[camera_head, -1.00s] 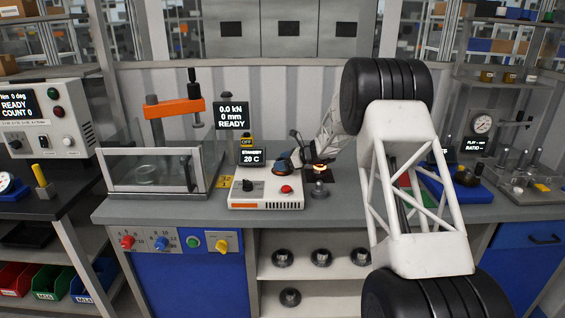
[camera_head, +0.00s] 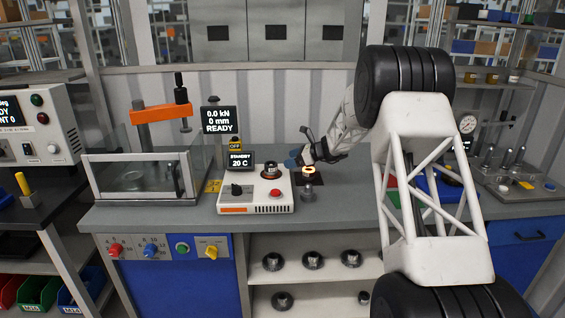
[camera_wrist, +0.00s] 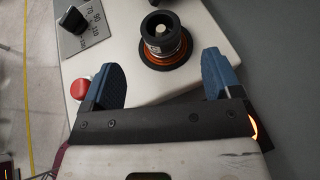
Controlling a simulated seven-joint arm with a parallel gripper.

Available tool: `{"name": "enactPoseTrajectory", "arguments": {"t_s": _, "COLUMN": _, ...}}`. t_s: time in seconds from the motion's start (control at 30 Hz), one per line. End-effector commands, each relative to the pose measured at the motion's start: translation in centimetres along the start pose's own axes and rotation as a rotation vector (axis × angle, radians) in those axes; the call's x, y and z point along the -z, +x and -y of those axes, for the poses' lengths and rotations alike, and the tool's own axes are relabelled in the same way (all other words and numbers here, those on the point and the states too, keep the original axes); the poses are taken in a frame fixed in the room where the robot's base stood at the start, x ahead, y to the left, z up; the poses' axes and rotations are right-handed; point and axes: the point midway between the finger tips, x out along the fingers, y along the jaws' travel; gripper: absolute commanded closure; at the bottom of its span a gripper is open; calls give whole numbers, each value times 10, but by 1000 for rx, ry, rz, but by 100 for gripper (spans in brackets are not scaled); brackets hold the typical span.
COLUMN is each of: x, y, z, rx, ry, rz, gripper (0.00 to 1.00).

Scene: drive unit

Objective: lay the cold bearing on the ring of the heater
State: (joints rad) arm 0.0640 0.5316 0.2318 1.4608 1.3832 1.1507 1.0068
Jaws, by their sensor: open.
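The heater (camera_head: 255,205) is a white box with a dark knob, a red button and a round orange-edged ring (camera_wrist: 186,58) on top. A short silver cylinder with a dark top, apparently the bearing (camera_head: 270,168), stands upright on that ring; it also shows in the wrist view (camera_wrist: 155,42) with a bright pin in its middle. My gripper (camera_head: 295,160) is open and empty, just to the right of the heater ring in the head view. In the wrist view its blue fingers (camera_wrist: 163,66) are apart, with the cylinder beyond them, clear of both.
A glowing orange part (camera_head: 309,171) stands on a dark plate right of the heater, close to my gripper. A grey metal piece (camera_head: 308,192) is in front of it. The display (camera_head: 240,160) reads STANDBY 20 C. A press (camera_head: 160,112) stands left; several dark round parts (camera_head: 312,260) lie on the shelf below.

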Motion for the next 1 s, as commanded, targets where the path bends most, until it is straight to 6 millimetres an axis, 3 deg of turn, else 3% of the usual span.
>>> {"name": "enactPoseTrajectory", "arguments": {"t_s": 0.3, "x": 0, "y": -23, "z": 0, "rx": 0, "ry": 0, "rz": 1, "gripper": 16}}
{"name": "enactPoseTrajectory", "arguments": {"t_s": 1.0, "x": 0, "y": -24, "z": 0, "rx": 0, "ry": -1, "rz": 1, "gripper": 16}}
